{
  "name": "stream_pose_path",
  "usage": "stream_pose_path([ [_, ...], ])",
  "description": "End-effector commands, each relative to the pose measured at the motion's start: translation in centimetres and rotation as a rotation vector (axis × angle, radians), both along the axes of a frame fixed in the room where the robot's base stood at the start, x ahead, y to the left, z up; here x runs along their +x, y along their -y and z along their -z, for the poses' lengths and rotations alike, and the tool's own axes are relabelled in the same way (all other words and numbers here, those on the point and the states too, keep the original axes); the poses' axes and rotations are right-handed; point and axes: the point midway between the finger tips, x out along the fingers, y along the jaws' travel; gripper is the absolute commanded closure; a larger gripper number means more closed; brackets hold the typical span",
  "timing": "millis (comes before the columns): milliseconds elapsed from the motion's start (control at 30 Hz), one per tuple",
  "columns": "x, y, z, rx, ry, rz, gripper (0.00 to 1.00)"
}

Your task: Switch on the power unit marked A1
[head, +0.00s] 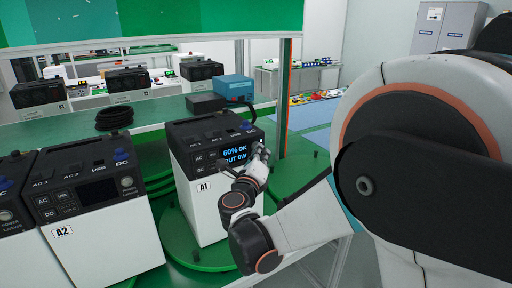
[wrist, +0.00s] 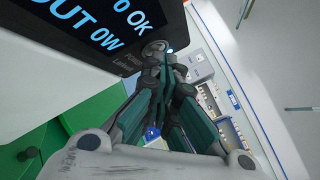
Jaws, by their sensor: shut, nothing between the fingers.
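The power unit marked A1 (head: 205,209) is a white box with a black top panel, standing on a green round turntable. Its screen (head: 235,153) is lit and reads "60% OK" and "OUT 0W" in blue; the same screen (wrist: 100,25) fills the upper left of the wrist view. A round silver button (wrist: 153,49) labelled Power sits beside the screen. My gripper (head: 261,155) is shut and empty at the right end of the panel. In the wrist view its fingertips (wrist: 170,60) are right by the button; I cannot tell whether they touch it.
The unit marked A2 (head: 95,235) stands to the left, its screen dark, with another unit beyond it. Behind are a coiled black cable (head: 114,118), a blue box (head: 233,88) and more units. A green post (head: 284,100) rises right of A1.

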Motion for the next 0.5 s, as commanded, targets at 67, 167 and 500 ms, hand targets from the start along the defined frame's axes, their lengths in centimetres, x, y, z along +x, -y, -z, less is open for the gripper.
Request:
stream_pose_path([
  [67,0.0,0.0,0.0,0.000,0.000,0.000,1.00],
  [167,-0.1,0.0,0.0,0.000,0.001,-0.001,1.00],
  [500,-1.2,0.8,0.0,0.000,0.000,0.000,1.00],
])
